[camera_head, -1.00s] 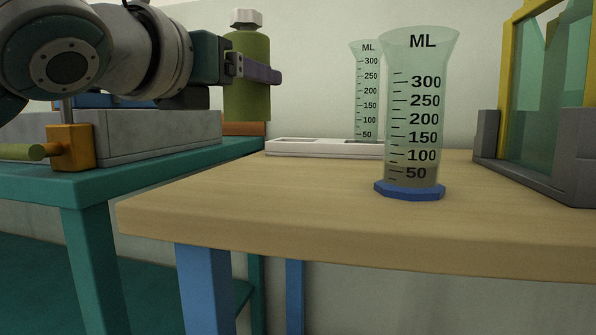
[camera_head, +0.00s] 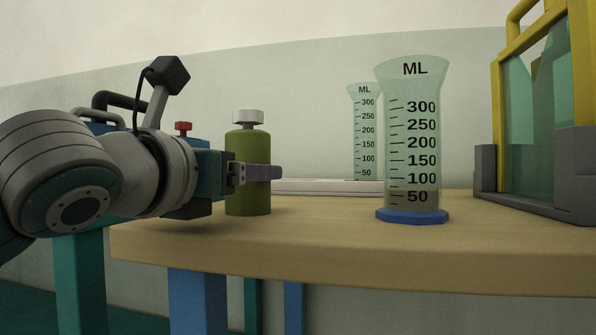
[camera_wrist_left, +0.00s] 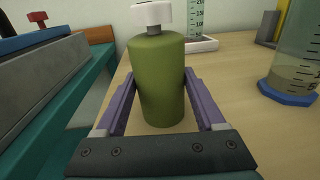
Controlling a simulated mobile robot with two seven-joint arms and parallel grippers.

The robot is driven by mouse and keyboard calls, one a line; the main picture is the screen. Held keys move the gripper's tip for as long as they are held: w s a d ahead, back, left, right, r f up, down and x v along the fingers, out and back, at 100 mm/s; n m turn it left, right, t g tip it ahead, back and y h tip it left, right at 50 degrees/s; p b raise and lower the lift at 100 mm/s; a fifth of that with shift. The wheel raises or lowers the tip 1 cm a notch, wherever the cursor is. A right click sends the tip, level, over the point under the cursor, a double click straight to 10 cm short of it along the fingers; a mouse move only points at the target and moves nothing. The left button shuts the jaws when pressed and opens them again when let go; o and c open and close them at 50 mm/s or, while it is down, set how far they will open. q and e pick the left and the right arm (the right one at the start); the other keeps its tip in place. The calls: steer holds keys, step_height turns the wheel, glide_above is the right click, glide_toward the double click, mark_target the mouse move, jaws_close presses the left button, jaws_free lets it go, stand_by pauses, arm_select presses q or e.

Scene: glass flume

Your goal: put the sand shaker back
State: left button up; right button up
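The sand shaker, an olive-green bottle (camera_head: 248,185) with a white cap, is upright at the left end of the wooden table, in the head view. My left gripper (camera_head: 262,173) is around its middle, with a purple finger along its near side. In the left wrist view the shaker (camera_wrist_left: 160,85) sits between both purple fingers of the left gripper (camera_wrist_left: 160,95), which appear closed against its sides. Its base is at or just above the table top; I cannot tell if it touches. My right gripper is out of view.
A measuring cylinder with a blue base (camera_head: 412,216) stands to the right on the wooden table (camera_head: 330,245). A second cylinder (camera_head: 364,130) stands behind it by a low white tray (camera_head: 315,186). A yellow-framed glass panel (camera_head: 535,120) in grey supports stands far right. Bare wood lies between shaker and cylinder.

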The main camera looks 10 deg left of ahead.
arm_select(q)
steer(key=o, duration=0.4)
steer(key=shift+r, duration=0.1)
steer(key=shift+s+r, duration=0.1)
steer(key=shift+s, duration=0.1)
steer(key=s+p, duration=0.1)
steer(key=s, duration=0.2)
steer(key=s+a+p, duration=0.1)
steer(key=s, duration=0.3)
steer(key=s+p, duration=0.2)
steer(key=s, duration=0.2)
steer(key=shift+s+a, duration=0.25)
steer(key=shift+a, duration=0.15)
